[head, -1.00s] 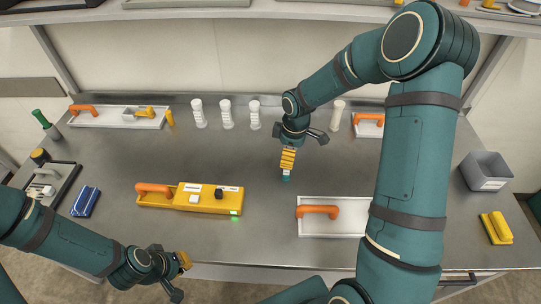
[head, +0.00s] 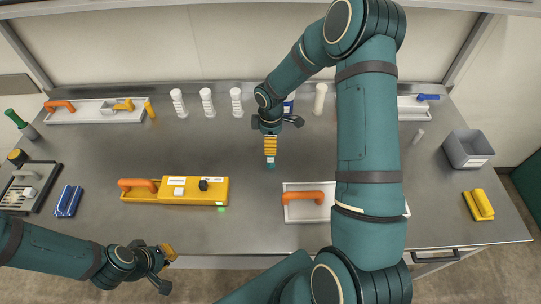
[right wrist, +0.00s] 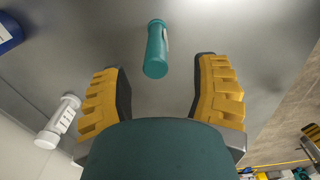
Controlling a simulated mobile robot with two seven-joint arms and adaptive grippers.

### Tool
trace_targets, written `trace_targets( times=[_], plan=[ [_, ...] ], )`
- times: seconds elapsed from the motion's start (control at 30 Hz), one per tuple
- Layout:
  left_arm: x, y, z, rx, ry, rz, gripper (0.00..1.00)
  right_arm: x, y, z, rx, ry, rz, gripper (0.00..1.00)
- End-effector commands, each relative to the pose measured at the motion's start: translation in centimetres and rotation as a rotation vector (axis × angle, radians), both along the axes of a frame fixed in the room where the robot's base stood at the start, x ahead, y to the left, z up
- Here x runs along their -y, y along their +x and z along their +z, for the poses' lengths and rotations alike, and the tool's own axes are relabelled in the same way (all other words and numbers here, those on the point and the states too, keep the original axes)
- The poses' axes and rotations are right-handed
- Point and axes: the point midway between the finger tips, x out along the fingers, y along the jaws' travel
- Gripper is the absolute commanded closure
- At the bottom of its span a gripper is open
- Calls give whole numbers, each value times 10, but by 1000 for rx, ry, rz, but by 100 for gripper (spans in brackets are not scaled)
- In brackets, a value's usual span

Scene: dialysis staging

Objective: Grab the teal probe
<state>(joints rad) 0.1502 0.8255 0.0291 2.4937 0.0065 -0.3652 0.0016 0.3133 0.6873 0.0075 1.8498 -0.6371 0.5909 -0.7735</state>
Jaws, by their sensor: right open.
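The teal probe (head: 271,165) is a short teal cylinder on the steel bench, partly hidden behind my right gripper (head: 270,149) in the head view. In the right wrist view the probe (right wrist: 156,48) lies between and just beyond the two yellow fingers of the right gripper (right wrist: 157,66), with clear gaps on both sides. The right gripper is open and empty, over the probe. My left gripper (head: 168,252) is at the bench's front edge, away from the probe. Whether its fingers are apart does not show.
A yellow tray (head: 215,192) with an orange handle lies left of the probe, and a white tray (head: 292,216) lies front right. White bottles (head: 208,102) stand behind. A grey bin (head: 452,151) and yellow block (head: 484,204) are at right. Bench around the probe is clear.

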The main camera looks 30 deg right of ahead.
Motion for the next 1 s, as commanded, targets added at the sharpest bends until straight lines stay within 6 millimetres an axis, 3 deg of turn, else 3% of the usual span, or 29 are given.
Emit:
trace_targets(
  times=[0.4,0.73,0.77,0.9,0.93,1.0],
  plan=[
    [0,0,2,0,0,0,100,2,4,-47,-2,1,0,39],
    [0,0,2,0,0,0,100,3,4,-54,1,-1,0,39],
    [0,0,2,0,0,0,100,3,4,-53,1,-1,0,44],
    [0,0,2,0,0,0,100,2,4,-53,1,1,0,93],
    [0,0,2,0,0,0,100,2,4,-53,1,1,0,100],
    [0,0,2,0,0,0,100,2,4,-53,1,1,0,100]
  ],
)
